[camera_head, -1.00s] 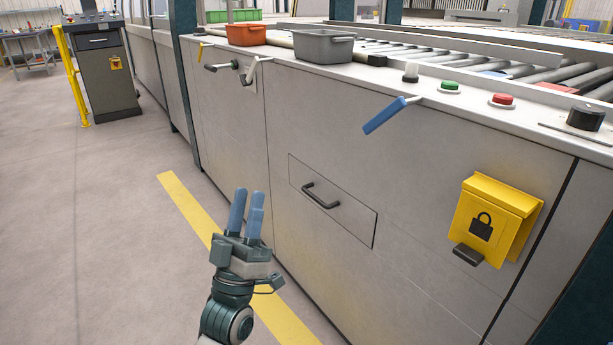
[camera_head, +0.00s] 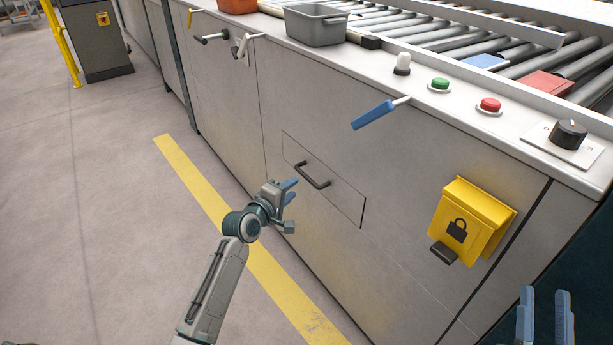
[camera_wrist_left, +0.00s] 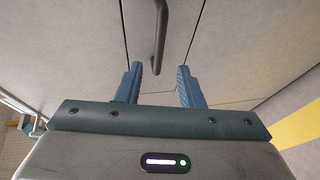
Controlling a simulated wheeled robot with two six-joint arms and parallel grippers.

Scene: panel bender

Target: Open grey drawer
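The grey drawer (camera_head: 345,199) is a flush rectangular panel in the front of the grey machine, and its face is level with the panels around it. It has a dark bar handle (camera_head: 313,176), which also shows in the left wrist view (camera_wrist_left: 160,35). My left gripper (camera_head: 291,191) is open and empty, just left of the handle and a little below it. In the left wrist view its blue fingers (camera_wrist_left: 158,85) are apart, with the handle's end ahead between them, not touching. My right gripper (camera_head: 545,310) is at the bottom right, its two blue fingers apart and empty.
A blue lever (camera_head: 373,115) sticks out above the drawer. A yellow lock box (camera_head: 472,220) juts out to its right. A grey bin (camera_head: 316,26), a green button (camera_head: 439,84) and a red button (camera_head: 488,106) are on the machine's top. The floor in front is clear.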

